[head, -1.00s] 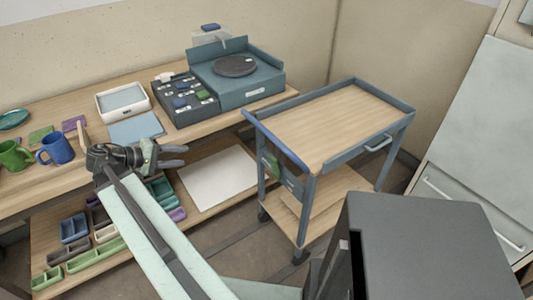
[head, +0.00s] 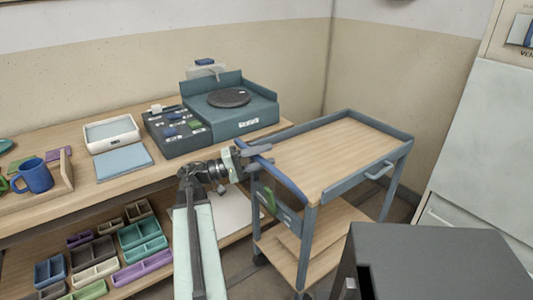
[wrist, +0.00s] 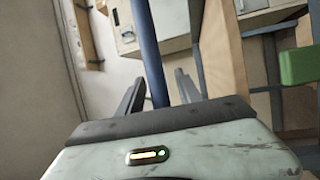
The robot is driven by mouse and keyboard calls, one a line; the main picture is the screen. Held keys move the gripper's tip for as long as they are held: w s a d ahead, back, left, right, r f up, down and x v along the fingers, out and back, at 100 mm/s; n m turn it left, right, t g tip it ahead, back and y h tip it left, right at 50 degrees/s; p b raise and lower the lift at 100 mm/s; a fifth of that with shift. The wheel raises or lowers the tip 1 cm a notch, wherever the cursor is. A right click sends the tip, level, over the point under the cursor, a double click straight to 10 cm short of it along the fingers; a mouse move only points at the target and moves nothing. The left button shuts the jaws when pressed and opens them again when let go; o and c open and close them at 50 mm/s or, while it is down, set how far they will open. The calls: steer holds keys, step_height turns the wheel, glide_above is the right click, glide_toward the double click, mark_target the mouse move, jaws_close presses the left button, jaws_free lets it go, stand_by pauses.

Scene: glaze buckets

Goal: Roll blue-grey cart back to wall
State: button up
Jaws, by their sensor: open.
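The blue-grey cart (head: 362,175) stands right of the workbench, near the back corner, with a wooden top and lower shelf. Its blue push handle (head: 285,172) runs along the near left end. My gripper (head: 266,155) is at the far part of this handle, jaws open. In the wrist view the handle (wrist: 147,45) passes between the two spread fingers (wrist: 158,77), with a gap visible beside it. The wall (head: 395,75) rises behind the cart. The cart's wheels are mostly hidden or out of frame.
The workbench (head: 60,210) on the left carries a turntable box (head: 245,125), a white tray (head: 110,145) and a blue mug (head: 35,177). Several coloured bins fill its lower shelf. A pale cabinet (head: 480,130) stands at the right.

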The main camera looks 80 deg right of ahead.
steer(key=shift+s+d, duration=0.15)
steer(key=shift+s, duration=0.2)
steer(key=shift+c, duration=0.2)
jaws_close()
stand_by(1.0)
steer(key=shift+d, duration=0.25)
